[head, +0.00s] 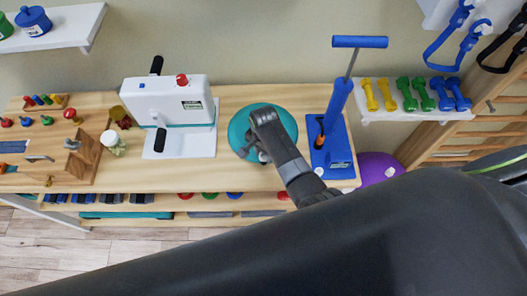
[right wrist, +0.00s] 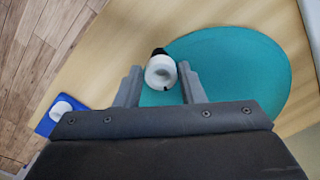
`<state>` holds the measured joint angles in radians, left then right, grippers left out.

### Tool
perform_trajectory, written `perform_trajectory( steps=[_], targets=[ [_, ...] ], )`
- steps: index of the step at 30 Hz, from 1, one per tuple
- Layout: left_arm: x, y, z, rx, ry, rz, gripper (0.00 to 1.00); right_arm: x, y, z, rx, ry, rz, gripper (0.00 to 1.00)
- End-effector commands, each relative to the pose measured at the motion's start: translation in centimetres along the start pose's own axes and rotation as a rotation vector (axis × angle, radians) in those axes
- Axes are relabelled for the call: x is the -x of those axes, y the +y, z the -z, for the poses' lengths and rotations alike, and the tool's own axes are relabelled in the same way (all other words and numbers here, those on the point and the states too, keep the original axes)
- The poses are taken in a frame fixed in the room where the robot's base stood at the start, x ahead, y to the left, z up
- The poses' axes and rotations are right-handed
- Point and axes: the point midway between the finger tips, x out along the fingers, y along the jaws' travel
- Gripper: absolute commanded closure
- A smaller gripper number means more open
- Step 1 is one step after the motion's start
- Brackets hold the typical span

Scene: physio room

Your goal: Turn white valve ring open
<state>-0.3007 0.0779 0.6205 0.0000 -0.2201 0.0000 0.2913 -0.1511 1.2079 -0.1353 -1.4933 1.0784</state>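The white valve ring (right wrist: 160,72) shows in the right wrist view, with a dark hollow centre and a black part at its far edge. It is at the edge of a teal round cushion or ball (right wrist: 228,65), which also lies on the bench in the head view (head: 285,118). My right gripper (right wrist: 159,82) is open, with one finger on each side of the ring. A narrow gap seems to show beside each finger; contact is not clear. In the head view my right gripper (head: 256,152) covers the ring. My left gripper is not in view.
A blue hand pump (head: 338,105) stands close to the right of the teal object. A white machine (head: 170,100) with handles stands to the left on the wooden bench (head: 235,178). Coloured dumbbells (head: 410,95) sit on a right shelf. A purple ball (head: 378,167) is beyond the bench's right end.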

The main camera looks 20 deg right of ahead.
Motion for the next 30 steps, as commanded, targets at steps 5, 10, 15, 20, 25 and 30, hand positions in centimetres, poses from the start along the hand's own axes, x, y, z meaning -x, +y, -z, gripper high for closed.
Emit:
perform_trajectory(
  steps=[5, 10, 15, 20, 25, 30],
  targets=[
    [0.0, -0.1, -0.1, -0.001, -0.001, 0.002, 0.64, 0.0, 0.0, 0.0, 0.000, 0.000, 0.000, 0.89],
    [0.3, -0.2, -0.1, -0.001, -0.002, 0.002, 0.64, 0.1, 0.0, 0.0, 0.022, 0.000, -0.001, 0.93],
    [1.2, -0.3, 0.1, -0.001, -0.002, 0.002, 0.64, 0.2, 0.0, 0.0, 0.146, 0.000, -0.002, 0.93],
    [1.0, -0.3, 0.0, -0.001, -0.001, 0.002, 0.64, 0.0, 0.0, 0.0, 0.245, 0.000, -0.001, 0.93],
    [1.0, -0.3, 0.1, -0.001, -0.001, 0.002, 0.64, 0.0, -0.1, 0.0, 0.276, 0.001, 0.000, 0.93],
    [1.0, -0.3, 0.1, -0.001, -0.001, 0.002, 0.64, 0.0, -0.1, 0.1, 0.275, 0.001, 0.000, 0.93]
  ],
)
